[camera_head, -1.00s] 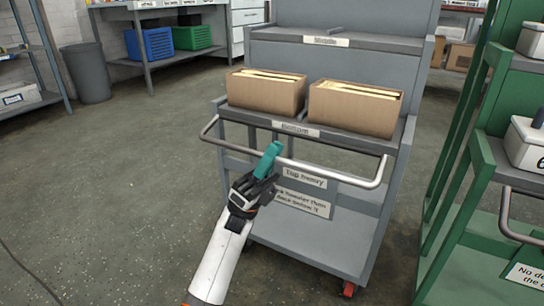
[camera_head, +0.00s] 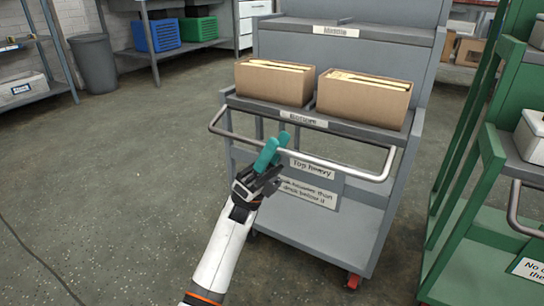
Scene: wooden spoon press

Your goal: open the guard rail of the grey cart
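The grey cart (camera_head: 345,226) stands right of centre with a shelf labelled "Bottom". Its guard rail (camera_head: 345,172), a pale metal bar with bent ends, runs across the front just below that shelf. My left gripper (camera_head: 275,149) has teal fingers that reach up to the left half of the rail. The two fingers show apart, so it looks open. The fingers overlap the rail in the picture; I cannot tell whether the rail lies between them or they touch it. My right gripper is not in view.
Two cardboard boxes (camera_head: 365,98) (camera_head: 274,81) stand on the shelf behind the rail. A green cart (camera_head: 470,222) with its own rail stands close on the right. A grey bin (camera_head: 92,62) is at the back left. The floor at left is open.

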